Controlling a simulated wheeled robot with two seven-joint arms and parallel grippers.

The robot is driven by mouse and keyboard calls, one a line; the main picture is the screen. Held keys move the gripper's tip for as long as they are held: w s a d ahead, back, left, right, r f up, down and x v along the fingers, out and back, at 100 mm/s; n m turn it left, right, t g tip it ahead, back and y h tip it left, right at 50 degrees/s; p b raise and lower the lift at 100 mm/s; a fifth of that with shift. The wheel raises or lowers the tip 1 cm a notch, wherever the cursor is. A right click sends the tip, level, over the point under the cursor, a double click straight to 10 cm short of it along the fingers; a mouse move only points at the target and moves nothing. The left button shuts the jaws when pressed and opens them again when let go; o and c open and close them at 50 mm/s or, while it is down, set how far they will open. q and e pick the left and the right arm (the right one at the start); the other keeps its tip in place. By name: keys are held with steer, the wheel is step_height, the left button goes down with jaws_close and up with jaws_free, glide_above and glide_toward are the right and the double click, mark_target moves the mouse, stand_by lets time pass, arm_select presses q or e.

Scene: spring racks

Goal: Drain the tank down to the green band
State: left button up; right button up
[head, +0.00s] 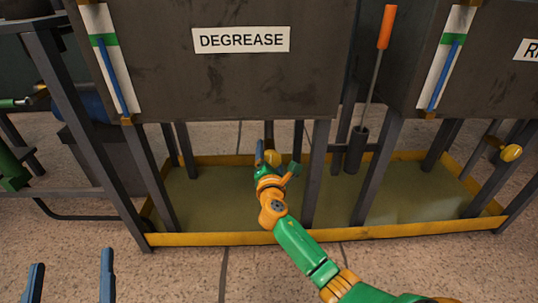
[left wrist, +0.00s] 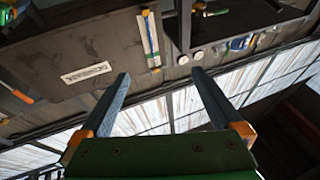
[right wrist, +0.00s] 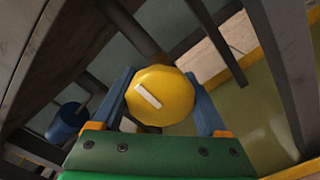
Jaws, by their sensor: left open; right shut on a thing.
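The DEGREASE tank (head: 260,75) is a dark metal box on legs. Its sight gauge (head: 121,75) is a white strip with a green band (head: 111,39) near the upper part. A blue column (head: 115,82) rises up the strip, its top at about the band. The gauge also shows in the left wrist view (left wrist: 147,36). Under the tank, my right gripper (head: 265,155) is shut on a round yellow valve knob (right wrist: 170,88) with a white mark, seen between the fingers in the right wrist view. My left gripper (head: 72,265) is open and empty at lower left.
A yellow-rimmed drip tray (head: 220,239) holding greenish liquid lies under the tanks. Dark legs stand around my right arm. A second tank (head: 490,85) with a similar gauge is at right. An orange-handled tool (head: 386,28) stands between them. The floor at front left is clear.

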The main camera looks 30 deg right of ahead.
mark_target(269, 161)
stand_by(0.3)
steer(key=o, duration=1.3)
steer(key=shift+c, duration=0.2)
steer(key=p+v, duration=0.1)
steer(key=v, duration=0.2)
steer(key=shift+a+p, duration=0.1)
steer(key=shift+p, duration=0.2)
arm_select(q)
steer(key=s+a+f+g+y, duration=0.1)
steer(key=s+f+g+y, duration=0.1)
steer(key=f+g, duration=0.3)
steer(key=s+a+f+n+g+y+p, duration=0.1)
steer(key=f+g, duration=0.4)
steer(key=f, duration=0.7)
steer(key=shift+s+a+f+g+y, duration=0.3)
steer(key=shift+s+a+y, duration=0.15)
steer(key=shift+a, duration=0.15)
arm_select(e)
steer(key=v, duration=0.4)
